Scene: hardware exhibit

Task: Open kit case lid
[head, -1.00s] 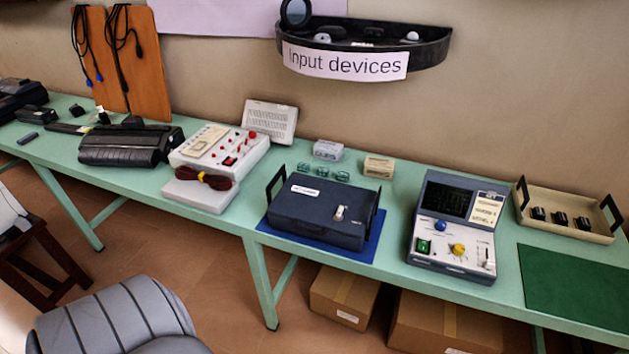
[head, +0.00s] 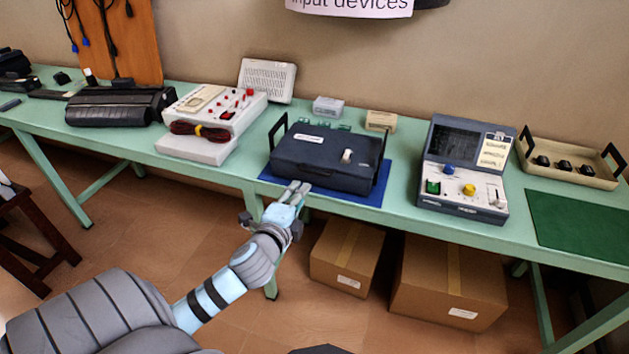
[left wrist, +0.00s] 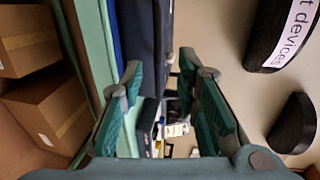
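The kit case (head: 318,168) is dark blue, with a black upright handle at each end, a white label and a pale latch (head: 347,156) on top. Its lid is shut. It lies on a blue mat (head: 371,196) on the green bench. My left gripper (head: 298,187) is at the case's front edge, left of the latch; whether it touches is unclear. In the left wrist view its two fingers (left wrist: 160,68) are apart with nothing held between them, and part of the dark blue case (left wrist: 140,35) shows beyond them. My right gripper is not in view.
A meter unit (head: 464,172) stands right of the case, and a white device with a coiled cable (head: 213,122) stands left. Small boxes (head: 328,106) sit behind the case. Cardboard boxes (head: 346,254) are under the bench (head: 405,216).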

